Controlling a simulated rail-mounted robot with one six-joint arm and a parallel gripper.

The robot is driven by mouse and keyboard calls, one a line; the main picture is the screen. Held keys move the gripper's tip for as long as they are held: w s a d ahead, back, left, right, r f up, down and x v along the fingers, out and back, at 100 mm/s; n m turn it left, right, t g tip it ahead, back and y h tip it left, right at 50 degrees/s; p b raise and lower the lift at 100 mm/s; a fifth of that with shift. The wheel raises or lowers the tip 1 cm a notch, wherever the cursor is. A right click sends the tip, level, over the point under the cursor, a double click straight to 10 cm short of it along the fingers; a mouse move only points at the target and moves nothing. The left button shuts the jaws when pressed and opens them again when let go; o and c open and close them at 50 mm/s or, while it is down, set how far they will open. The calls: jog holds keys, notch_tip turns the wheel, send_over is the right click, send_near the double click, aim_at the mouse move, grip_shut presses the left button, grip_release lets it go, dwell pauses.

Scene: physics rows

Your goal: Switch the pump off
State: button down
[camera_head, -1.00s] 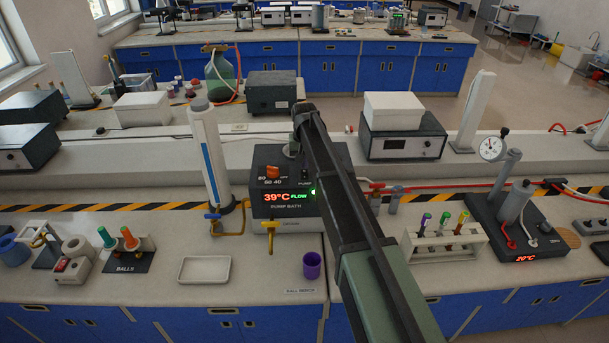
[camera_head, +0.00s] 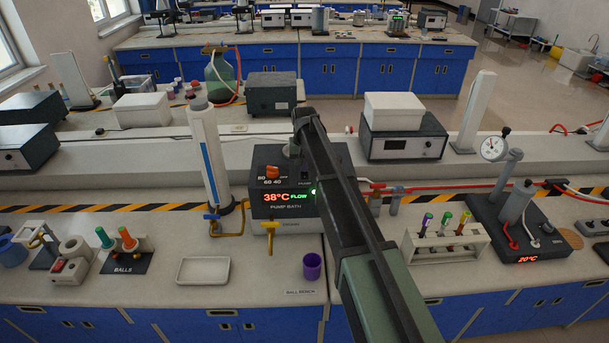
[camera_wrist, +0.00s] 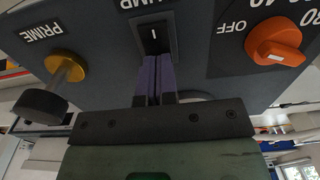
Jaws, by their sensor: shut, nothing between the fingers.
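The pump bath (camera_head: 285,211) is a dark box on the bench, with a lit display reading 38°C and FLOW and a green light beside it. In the wrist view its panel is upside down, with a black rocker switch (camera_wrist: 153,37) marked "I" under the cut-off PUMP label. My gripper (camera_wrist: 153,62) is shut and empty. Its purple fingertips are at the switch's near edge; I cannot tell whether they touch it. In the head view my arm hides the switch and fingertips.
An orange dial (camera_wrist: 277,42) is right of the switch in the wrist view; a brass PRIME knob with a black end (camera_wrist: 42,104) is left. A white cylinder (camera_head: 209,155) stands left of the bath. A purple cup (camera_head: 313,266) stands in front.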

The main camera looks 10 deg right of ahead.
jog(key=shift+f, duration=0.15)
notch_tip(320, 180, up, 7)
jog(key=p, duration=0.7)
jog(key=shift+s, duration=0.15)
jog(key=s+f+b, duration=0.3)
jog(key=s, duration=0.9)
jog(key=s+f+n+b, duration=0.1)
jog(key=s+f+b, duration=0.2)
jog(key=s, duration=0.9)
jog(key=s+f+b, duration=0.4)
jog(key=s, duration=0.8)
jog(key=shift+n, duration=0.4)
